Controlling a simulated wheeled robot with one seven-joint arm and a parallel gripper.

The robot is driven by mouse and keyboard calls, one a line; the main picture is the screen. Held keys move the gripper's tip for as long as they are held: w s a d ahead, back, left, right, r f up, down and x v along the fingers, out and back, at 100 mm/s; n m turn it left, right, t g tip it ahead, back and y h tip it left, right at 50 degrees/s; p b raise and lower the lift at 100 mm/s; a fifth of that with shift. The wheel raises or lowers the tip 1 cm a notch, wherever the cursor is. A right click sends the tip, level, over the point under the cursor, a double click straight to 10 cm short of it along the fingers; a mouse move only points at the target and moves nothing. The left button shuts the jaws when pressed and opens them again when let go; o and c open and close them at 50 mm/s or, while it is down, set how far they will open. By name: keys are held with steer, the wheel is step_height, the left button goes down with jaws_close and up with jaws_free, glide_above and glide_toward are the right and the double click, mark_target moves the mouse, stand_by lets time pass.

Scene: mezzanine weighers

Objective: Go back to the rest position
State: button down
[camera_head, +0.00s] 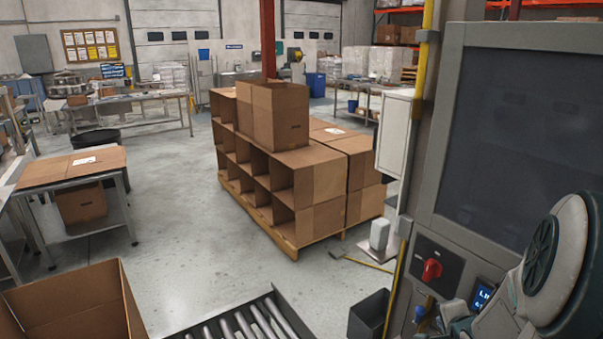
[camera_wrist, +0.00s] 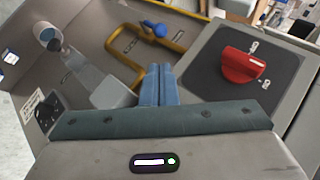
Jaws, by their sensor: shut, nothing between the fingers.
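My gripper (camera_wrist: 157,84) shows in the wrist view with its two blue fingers together and nothing between them. It is in front of a grey control panel. A red rotary switch (camera_wrist: 241,65) on a dark plate is to the right of the fingertips, apart from them. A blue knob (camera_wrist: 154,28) inside a yellow guard (camera_wrist: 176,45) lies beyond the fingertips. In the head view my arm is at the lower right, beside the cabinet with the red switch (camera_head: 432,270). The fingers cannot be made out there.
A tall grey cabinet (camera_head: 455,150) with a dark window fills the right. A grey lever (camera_wrist: 95,75) stands left of the fingers. A roller conveyor (camera_head: 245,325) and an open carton (camera_head: 75,305) are at the front.

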steer(key=s+a+r+n+g, duration=0.2)
steer(key=s+a+r+n, duration=0.2)
steer(key=a+n, duration=0.1)
steer(key=s+a+r+n+g+y, duration=0.1)
steer(key=s+a+r+n, duration=0.3)
steer(key=a, duration=0.4)
steer(key=s+a+r+n+g+y, duration=0.1)
steer(key=s+a+r+n+g, duration=0.2)
steer(key=s+a+n, duration=0.3)
steer(key=shift+a+r+n, duration=0.5)
steer(key=shift+a+n, duration=0.25)
steer(key=shift+n, duration=0.45)
steer(key=shift+d, duration=0.15)
